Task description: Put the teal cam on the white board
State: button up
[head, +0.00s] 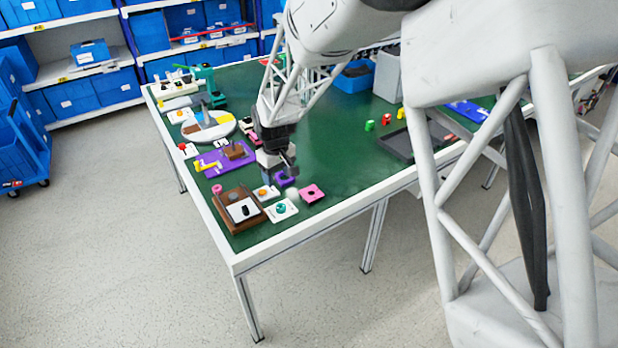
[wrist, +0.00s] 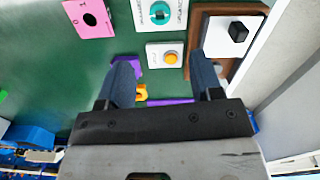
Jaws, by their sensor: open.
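A teal round piece with a dark centre (wrist: 159,13), which I take for the teal cam, shows at the top edge of the wrist view. It lies on a white board with dark printed marks (wrist: 178,24). In the head view the teal piece (head: 281,208) and its white board (head: 290,214) are near the table's front corner. I cannot tell whether the piece is fixed there. My gripper (wrist: 163,72) is open and empty, its two dark fingers apart. In the head view my gripper (head: 290,166) hangs above the table, behind the white board.
A white box with an orange button (wrist: 170,58) shows between my fingers. A pink plate (head: 312,193) and a brown base with a black knob (head: 229,222) flank the white board. A purple board (head: 211,167) lies farther left. Open green tabletop (head: 345,165) is to the right.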

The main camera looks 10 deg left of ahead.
jog(key=s+d+r+m+t, duration=0.1)
jog(key=s+d+r+m, duration=0.3)
jog(key=d+r, duration=0.6)
jog(key=s+d+r+m, duration=0.1)
jog(key=s+d+r, duration=0.55)
jog(key=d, duration=0.75)
jog(key=s+d+r+m, duration=0.2)
jog(key=s+d+m, duration=0.1)
jog(key=s+d, duration=0.6)
jog(key=s+d+r+m+t, duration=0.1)
jog(key=s+d+r+m, duration=0.1)
jog(key=s+d, duration=0.6)
jog(key=s, duration=0.5)
jog(key=shift+s+d+m+t, duration=0.3)
jog(key=shift+s+d+m, duration=0.05)
jog(key=shift+m, duration=0.05)
